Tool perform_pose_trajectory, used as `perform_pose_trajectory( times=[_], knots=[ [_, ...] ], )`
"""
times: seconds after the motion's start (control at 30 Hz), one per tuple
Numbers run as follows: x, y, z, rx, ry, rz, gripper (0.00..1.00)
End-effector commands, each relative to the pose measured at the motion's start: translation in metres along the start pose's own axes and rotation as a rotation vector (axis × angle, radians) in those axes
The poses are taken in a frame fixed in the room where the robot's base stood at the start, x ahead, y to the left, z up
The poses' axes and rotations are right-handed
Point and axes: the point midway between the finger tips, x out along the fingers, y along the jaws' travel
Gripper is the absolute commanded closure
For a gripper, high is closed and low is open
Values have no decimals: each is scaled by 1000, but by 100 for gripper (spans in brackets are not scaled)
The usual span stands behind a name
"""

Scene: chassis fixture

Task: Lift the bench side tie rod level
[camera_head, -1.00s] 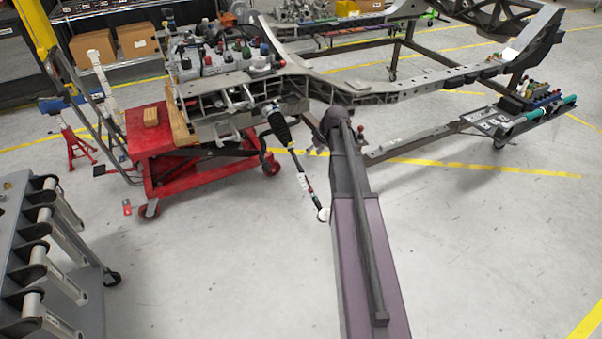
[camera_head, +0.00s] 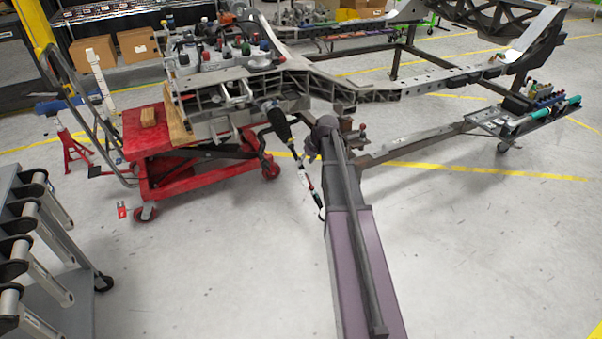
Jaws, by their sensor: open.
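The tie rod (camera_head: 306,178) hangs from the near end of the chassis frame, with a black bellows boot (camera_head: 278,122) at its upper end. It slopes down to the right, and its lower tip sits close against the left side of a long purple-grey beam, which may be part of my own arm. I cannot tell whether the tip touches the beam. No gripper fingers can be made out in the view.
A grey rack (camera_head: 75,292) with several rollers is at the lower left. A tool tray (camera_head: 488,121) is at the right. The floor at lower right is clear.

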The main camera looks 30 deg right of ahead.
Motion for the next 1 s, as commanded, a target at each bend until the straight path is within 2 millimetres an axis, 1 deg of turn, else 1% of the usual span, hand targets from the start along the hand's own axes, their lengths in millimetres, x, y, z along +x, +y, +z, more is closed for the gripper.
perform_pose_trajectory(
  times=[0.03, 0.1, 0.43, 0.63, 1.0],
  knots=[
    [8, 1, 1, 0, 0, 0, 42],
    [14, 1, 1, -1, 0, 0, 42],
    [37, 1, 1, 0, 0, 0, 42],
    [44, 1, 0, 0, 0, 0, 42],
    [44, 1, 0, 1, 0, 0, 42]
  ],
)
